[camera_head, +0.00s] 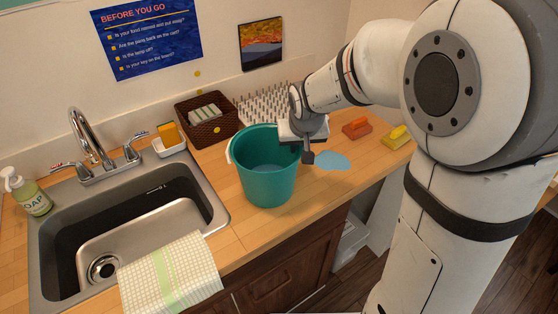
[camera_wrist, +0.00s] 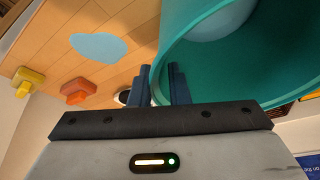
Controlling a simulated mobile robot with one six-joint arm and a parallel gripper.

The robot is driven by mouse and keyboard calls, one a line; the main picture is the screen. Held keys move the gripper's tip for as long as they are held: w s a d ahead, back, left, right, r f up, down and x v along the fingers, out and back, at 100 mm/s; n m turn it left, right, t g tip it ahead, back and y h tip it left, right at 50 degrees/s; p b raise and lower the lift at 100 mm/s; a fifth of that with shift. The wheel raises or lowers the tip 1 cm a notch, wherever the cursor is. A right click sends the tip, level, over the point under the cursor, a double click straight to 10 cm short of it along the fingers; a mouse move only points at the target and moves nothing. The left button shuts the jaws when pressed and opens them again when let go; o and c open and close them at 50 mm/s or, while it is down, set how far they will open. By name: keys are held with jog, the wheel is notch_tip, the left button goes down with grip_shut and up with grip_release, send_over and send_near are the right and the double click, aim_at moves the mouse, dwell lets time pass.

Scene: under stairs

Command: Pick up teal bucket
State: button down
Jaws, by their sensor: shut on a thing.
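The teal bucket (camera_head: 264,170) stands upright on the wooden counter, just right of the sink, in the head view. Its open top faces up, and a white handle hangs at its left side. My gripper (camera_head: 309,156) is at the bucket's right rim. In the wrist view the two dark fingers of my gripper (camera_wrist: 164,86) straddle the rim of the bucket (camera_wrist: 225,68), one inside and one outside, and are shut on its wall. From the head view I cannot tell whether the bucket's base is touching the counter.
The sink (camera_head: 150,225) with a checked towel (camera_head: 170,275) lies left. Behind are a brown basket (camera_head: 206,118), a spiked drying rack (camera_head: 268,104) and a sponge holder (camera_head: 169,146). A blue puddle-like patch (camera_head: 333,161), an orange brush (camera_head: 356,128) and a yellow brush (camera_head: 395,137) lie right.

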jog(key=shift+r+b, duration=0.6)
jog(key=shift+r, duration=4.35)
jog(key=c, duration=2)
grip_release()
grip_shut()
